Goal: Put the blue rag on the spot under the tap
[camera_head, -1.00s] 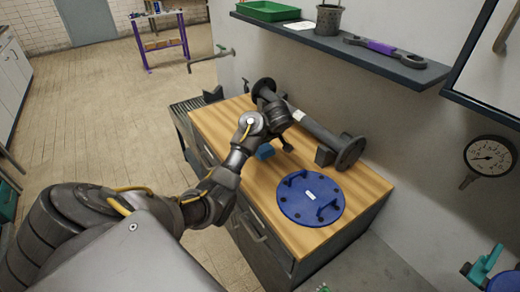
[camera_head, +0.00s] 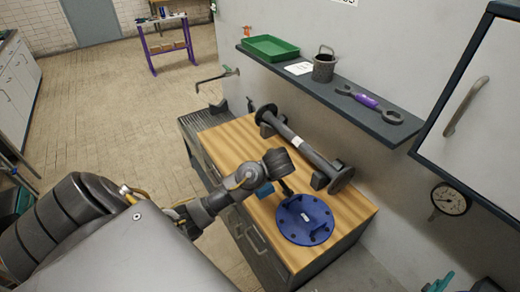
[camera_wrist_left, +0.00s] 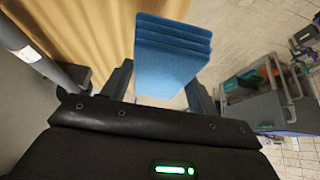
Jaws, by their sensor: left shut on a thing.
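The blue rag (camera_head: 264,189) is folded and held by my left gripper (camera_head: 285,188), over the wooden bench top beside the blue round flange. In the left wrist view the rag (camera_wrist_left: 172,55) shows as stacked blue layers between the two fingers of my left gripper (camera_wrist_left: 160,92). The tap (camera_head: 217,79) sticks out from the wall at the far end of the bench. A dark grated surface (camera_head: 188,125) lies below it, partly hidden by the bench; no marked spot can be made out. My right gripper is not in view.
The blue flange (camera_head: 305,219) with handles lies on the bench (camera_head: 228,143). A grey flanged pipe (camera_head: 305,150) lies along the wall side. A shelf (camera_head: 340,95) above holds a green tray (camera_head: 270,48), a bucket (camera_head: 324,66) and a wrench (camera_head: 369,102).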

